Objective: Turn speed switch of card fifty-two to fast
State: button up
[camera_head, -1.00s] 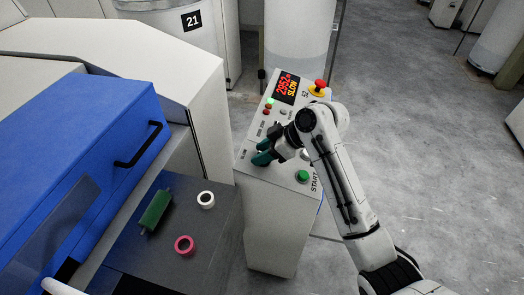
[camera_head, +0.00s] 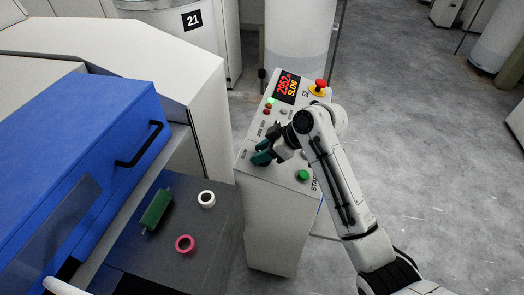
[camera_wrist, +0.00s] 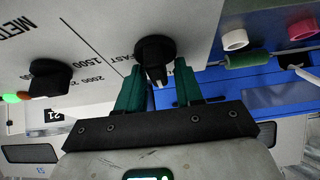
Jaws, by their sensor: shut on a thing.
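The control panel (camera_head: 247,169) stands on a pale pedestal, with "52" printed by its red stop button. Its display (camera_head: 286,87) reads SLOW in yellow under red digits. In the wrist view, the black speed switch (camera_wrist: 154,50) has a white mark on its end and sits beside the printed word FAST. My gripper (camera_head: 262,153) is at the panel's left edge. In the wrist view my gripper (camera_wrist: 158,88) has its teal fingers shut on the switch, one on each side. In the head view, the fingers and wrist hide most of the switch.
A second black knob (camera_wrist: 50,77) sits by the METRES scale. The red stop button (camera_head: 319,86) and green START button (camera_head: 302,176) are close to my arm. A blue machine cover (camera_head: 80,165), a green roller (camera_head: 156,210), a white ring (camera_head: 206,199) and a pink ring (camera_head: 185,244) are at left.

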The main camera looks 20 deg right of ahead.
jog(key=shift+m, duration=0.3)
jog(key=m+h+p, duration=0.1)
jog(key=m+p, duration=0.1)
jog(key=m+t+p, duration=0.1)
jog(key=p, duration=0.1)
jog(key=shift+d+r+m+t+h, duration=0.1)
jog(key=shift+r+m+t+h, duration=0.05)
jog(key=shift+m+t+h, duration=0.2)
jog(key=m+p, duration=0.1)
jog(key=m+h+p, duration=0.1)
jog(key=m, duration=0.1)
jog(key=m+h+p, duration=0.1)
jog(key=m, duration=0.1)
jog(key=shift+w+d+t, duration=0.1)
jog(key=shift+d+t, duration=0.15)
jog(key=shift+t, duration=0.1)
jog(key=m+h+p, duration=0.1)
jog(key=m+h, duration=0.1)
jog(key=m, duration=0.1)
jog(key=m+h+p, duration=0.1)
jog(key=shift+d+f+m+p, duration=0.2)
jog(key=shift+f+m+p, duration=0.05)
jog(key=shift+m+p, duration=0.1)
jog(key=shift+d+f+m+g+h, duration=0.15)
jog(key=shift+m+g+h, duration=0.3)
jog(key=shift+m, duration=0.7)
jog(key=shift+d+f+m+g+h, duration=0.1)
jog(key=shift+m+g+h, duration=0.3)
jog(key=shift+m, duration=0.75)
